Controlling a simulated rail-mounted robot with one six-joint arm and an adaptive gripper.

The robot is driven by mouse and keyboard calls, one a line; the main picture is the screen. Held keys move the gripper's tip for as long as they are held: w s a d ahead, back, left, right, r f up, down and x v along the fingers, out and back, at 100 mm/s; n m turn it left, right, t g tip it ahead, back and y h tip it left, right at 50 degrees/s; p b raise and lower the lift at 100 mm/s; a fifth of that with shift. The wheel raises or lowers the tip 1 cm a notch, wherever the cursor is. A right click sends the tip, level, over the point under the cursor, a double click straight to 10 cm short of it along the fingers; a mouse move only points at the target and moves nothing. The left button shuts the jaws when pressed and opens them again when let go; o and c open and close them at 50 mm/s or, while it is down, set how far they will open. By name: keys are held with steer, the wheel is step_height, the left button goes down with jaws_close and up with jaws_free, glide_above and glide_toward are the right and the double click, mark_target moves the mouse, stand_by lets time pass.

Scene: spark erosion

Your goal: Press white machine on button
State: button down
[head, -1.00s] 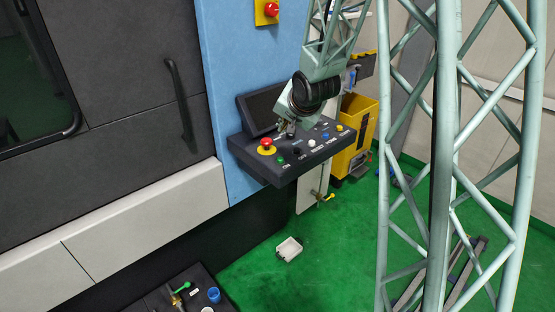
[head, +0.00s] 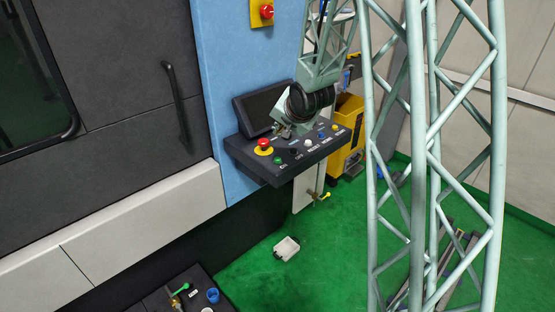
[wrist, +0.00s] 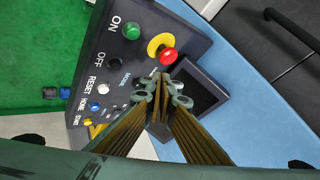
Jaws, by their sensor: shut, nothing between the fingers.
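The dark control panel (head: 265,170) carries a row of buttons. The white button (head: 308,143) sits mid-row and shows in the wrist view (wrist: 103,89) beside the printed word RESET. The green button (head: 278,160) is labelled ON in the wrist view (wrist: 132,31). A black button (wrist: 114,60) labelled OFF lies between them. My gripper (head: 283,131) is over the panel, behind the row and left of the white button in the head view. In the wrist view its fingertips (wrist: 160,92) are together and empty, near the red stop button. Contact with the panel cannot be told.
The red mushroom button (head: 263,145) on a yellow base is close to my gripper. A tilted dark screen (head: 262,108) stands behind it. Blue (head: 322,135) and yellow (head: 334,127) buttons are further right. A white tray (head: 287,248) lies on the green floor.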

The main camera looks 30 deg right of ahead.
mark_target(279, 159)
steer(key=shift+f, duration=0.15)
steer(key=shift+f+b, duration=3.35)
steer(key=shift+f, duration=0.85)
steer(key=shift+f+b, duration=0.7)
steer(key=shift+f, duration=0.15)
steer(key=shift+r, duration=0.2)
steer(key=shift+r+p, duration=0.6)
steer(key=shift+r, duration=0.05)
steer(key=shift+r, duration=0.1)
steer(key=shift+r+p, duration=1.95)
steer(key=shift+r, duration=0.5)
